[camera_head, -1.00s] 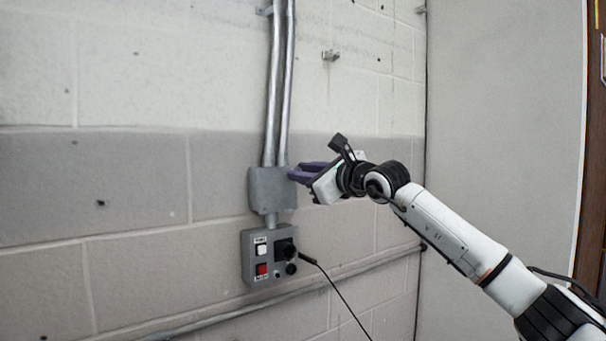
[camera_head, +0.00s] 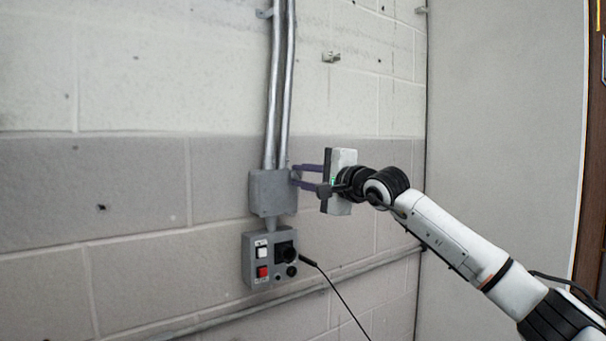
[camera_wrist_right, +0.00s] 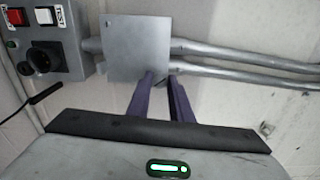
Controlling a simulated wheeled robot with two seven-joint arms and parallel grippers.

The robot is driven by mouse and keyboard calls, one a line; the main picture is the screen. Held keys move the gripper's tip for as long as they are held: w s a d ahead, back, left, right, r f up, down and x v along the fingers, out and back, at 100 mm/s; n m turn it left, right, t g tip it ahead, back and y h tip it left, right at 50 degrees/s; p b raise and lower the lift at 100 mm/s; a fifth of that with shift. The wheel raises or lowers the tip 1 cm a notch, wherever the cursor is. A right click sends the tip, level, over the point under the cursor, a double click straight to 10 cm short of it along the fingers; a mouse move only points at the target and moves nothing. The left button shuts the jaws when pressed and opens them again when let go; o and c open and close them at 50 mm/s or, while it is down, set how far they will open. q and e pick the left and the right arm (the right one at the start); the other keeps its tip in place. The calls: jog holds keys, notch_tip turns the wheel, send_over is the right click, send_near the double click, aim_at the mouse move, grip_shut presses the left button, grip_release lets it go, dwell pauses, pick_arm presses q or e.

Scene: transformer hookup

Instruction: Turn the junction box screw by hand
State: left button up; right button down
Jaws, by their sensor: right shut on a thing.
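The grey junction box (camera_head: 272,193) is fixed to the block wall below two metal conduits. It also shows in the right wrist view (camera_wrist_right: 138,46). My right gripper (camera_head: 297,176) is at the box's right side, its purple fingers pointing at the box. In the right wrist view the fingertips (camera_wrist_right: 161,78) meet the box's near edge. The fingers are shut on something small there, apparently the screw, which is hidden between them. My left gripper is not in view.
Two vertical conduits (camera_head: 280,90) rise above the junction box. A horizontal pipe (camera_head: 215,322) runs low along the wall. A grey panel stands at right.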

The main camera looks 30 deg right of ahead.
jog(key=n+p, duration=0.2)
jog(key=n, duration=0.4)
jog(key=shift+n, duration=0.3)
jog(key=n+p, duration=0.1)
jog(key=n, duration=0.8)
jog(key=shift+f+p, duration=0.1)
jog(key=shift+p, duration=0.25)
jog(key=n, duration=0.4)
jog(key=shift+d, duration=0.1)
jog(key=shift+n, duration=0.3)
jog(key=c, duration=1.6)
grip_release()
jog(key=shift+f, duration=0.1)
